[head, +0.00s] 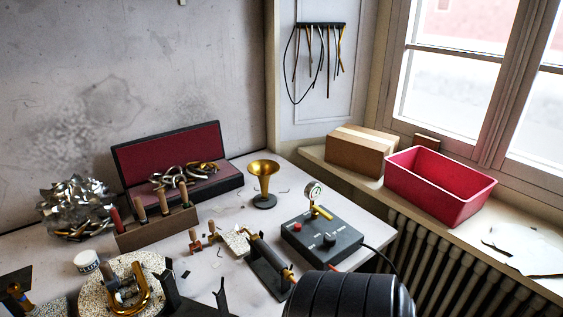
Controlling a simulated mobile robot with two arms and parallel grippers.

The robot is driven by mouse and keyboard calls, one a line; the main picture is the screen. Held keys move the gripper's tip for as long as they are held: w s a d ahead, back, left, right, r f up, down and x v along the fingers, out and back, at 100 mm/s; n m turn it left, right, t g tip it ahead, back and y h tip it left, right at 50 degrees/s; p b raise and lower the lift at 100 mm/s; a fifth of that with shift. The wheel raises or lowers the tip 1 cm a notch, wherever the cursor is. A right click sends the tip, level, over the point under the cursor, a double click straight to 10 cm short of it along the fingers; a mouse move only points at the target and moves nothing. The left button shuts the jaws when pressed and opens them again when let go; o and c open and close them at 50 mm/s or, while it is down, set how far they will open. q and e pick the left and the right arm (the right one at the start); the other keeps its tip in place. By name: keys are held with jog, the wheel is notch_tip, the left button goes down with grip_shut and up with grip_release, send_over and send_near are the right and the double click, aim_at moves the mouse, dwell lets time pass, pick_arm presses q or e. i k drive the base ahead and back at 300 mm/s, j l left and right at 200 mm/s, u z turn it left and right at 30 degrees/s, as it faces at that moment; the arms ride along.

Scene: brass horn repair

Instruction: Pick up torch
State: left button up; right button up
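What looks like the torch (267,254) is a dark tube with a brass end, tilted on a black stand (265,277) in the middle front of the workbench. Two dark prongs, which appear to be the spread fingers of my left gripper (196,289), rise from the bottom edge, left of the stand and apart from it. Nothing shows between them, and most of that gripper is cut off. A large ribbed black cylinder (352,294), likely a link of my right arm, covers the bench right of the stand. No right fingers show.
A grey control box (322,244) with a gauge and cable stands right of the torch. A brass bell (263,178) is behind. A wooden tool rack (157,231), a jar (87,261) and a speckled round pad (97,298) stand left. A red bin (438,184) is on the sill.

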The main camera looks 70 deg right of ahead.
aim_at(272, 258)
jog(key=z, duration=2.05)
